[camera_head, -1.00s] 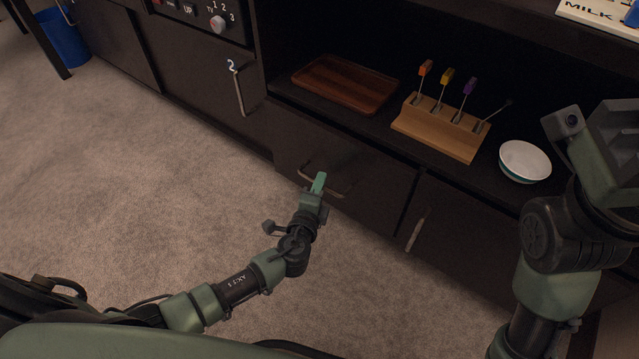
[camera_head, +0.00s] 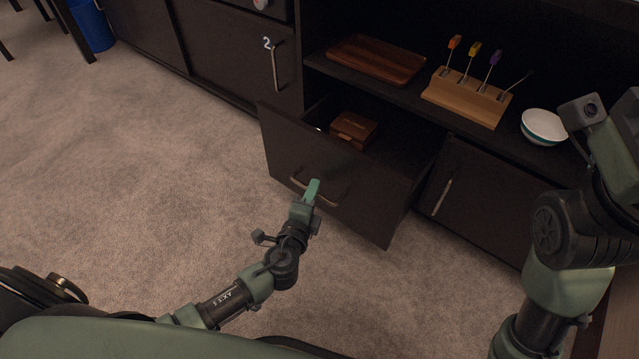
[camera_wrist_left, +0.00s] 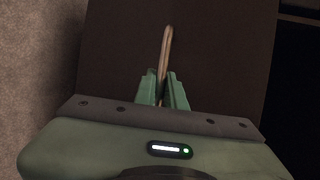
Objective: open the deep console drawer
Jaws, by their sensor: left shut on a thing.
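The deep console drawer (camera_head: 335,185) stands pulled out from the dark console in the head view. A brown wooden box (camera_head: 354,130) lies inside it, near the back left. My left gripper (camera_head: 312,190) is at the drawer's front, shut on its metal bar handle (camera_head: 328,199). In the left wrist view the handle (camera_wrist_left: 167,45) runs between the two green fingers (camera_wrist_left: 162,88) of that gripper. My right gripper (camera_head: 610,120) is raised at the right edge of the head view, partly cut off; its fingertips do not show clearly.
On the shelf above stand a wooden tray (camera_head: 376,60), a wooden block with several coloured picks (camera_head: 466,98) and a white bowl (camera_head: 544,126). A closed door (camera_head: 475,190) is right of the drawer, and door 2 (camera_head: 235,50) is left. Carpet (camera_head: 130,170) is free at left.

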